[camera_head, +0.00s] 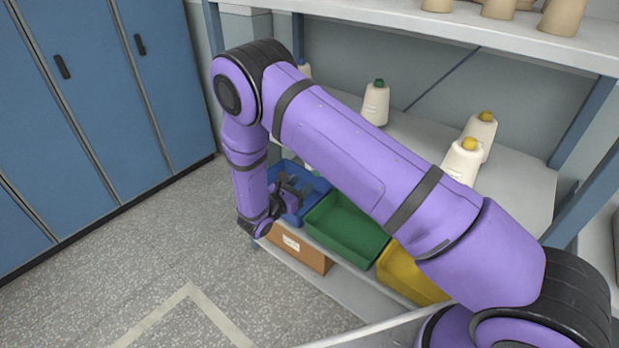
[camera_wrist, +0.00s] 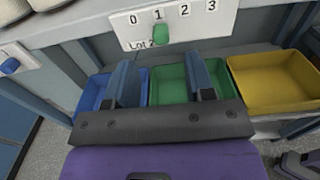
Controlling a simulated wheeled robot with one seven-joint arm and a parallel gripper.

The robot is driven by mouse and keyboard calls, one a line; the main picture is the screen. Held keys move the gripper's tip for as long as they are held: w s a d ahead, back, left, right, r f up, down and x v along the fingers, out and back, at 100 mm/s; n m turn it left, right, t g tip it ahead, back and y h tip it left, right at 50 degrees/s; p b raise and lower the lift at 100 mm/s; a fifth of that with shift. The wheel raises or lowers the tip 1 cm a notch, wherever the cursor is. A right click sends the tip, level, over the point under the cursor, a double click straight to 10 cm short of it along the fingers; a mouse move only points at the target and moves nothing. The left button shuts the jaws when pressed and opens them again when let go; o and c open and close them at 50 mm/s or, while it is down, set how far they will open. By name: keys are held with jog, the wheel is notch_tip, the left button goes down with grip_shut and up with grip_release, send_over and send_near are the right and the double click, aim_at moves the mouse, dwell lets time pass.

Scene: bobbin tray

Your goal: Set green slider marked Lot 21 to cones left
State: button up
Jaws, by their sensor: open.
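In the wrist view, a small green slider (camera_wrist: 161,33) sits on a white plate (camera_wrist: 205,20) marked 0, 1, 2, 3. The slider is just below the 1. The plate's lower text reads "Lot 2" and the rest is hidden behind the slider. My gripper (camera_wrist: 159,60) is open and empty, its two fingers spread below the plate, with the slider beyond and between them. In the head view my gripper (camera_head: 288,196) is by the shelf's left end. The green slider cannot be made out there. Several cones, one green-topped (camera_head: 376,103) and two yellow-topped (camera_head: 464,160), stand on the shelf.
Blue (camera_wrist: 92,97), green (camera_wrist: 172,84) and yellow (camera_wrist: 275,82) bins stand below the plate. A blue slider (camera_wrist: 9,66) shows at the left. A brown box (camera_head: 300,250) lies low on the rack. Floor in front of the blue lockers (camera_head: 100,100) is clear.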

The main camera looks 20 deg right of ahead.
jog(key=shift+v, duration=1.6)
jog(key=shift+r, duration=0.1)
jog(key=s+d+r+m+g+y, duration=0.1)
jog(key=s+d+r+m+g, duration=0.3)
jog(key=r, duration=0.5)
jog(key=s+d+r+m+g+y, duration=0.1)
jog(key=s+d+r+m+g, duration=0.15)
jog(key=d+r+m, duration=0.5)
jog(key=s+d+r+m+g+y, duration=0.2)
jog(key=d+r+g, duration=0.15)
jog(key=r, duration=0.65)
jog(key=s+r+m+t+y, duration=0.1)
jog(key=s+r+m+y, duration=0.2)
jog(key=s, duration=0.5)
jog(key=s+d+r+m+t+y, duration=0.1)
jog(key=s+r+m+t+y, duration=0.1)
jog(key=s+r+m+y, duration=0.2)
jog(key=s+d+r+m+t+y, duration=0.1)
jog(key=s+r+m+y, duration=0.2)
jog(key=s+r, duration=0.5)
jog(key=shift+s+r+m+t+y, duration=0.3)
jog(key=shift+s+m, duration=0.55)
jog(key=shift+s, duration=1.95)
jog(key=shift+d+f, duration=0.1)
jog(key=shift+d, duration=0.1)
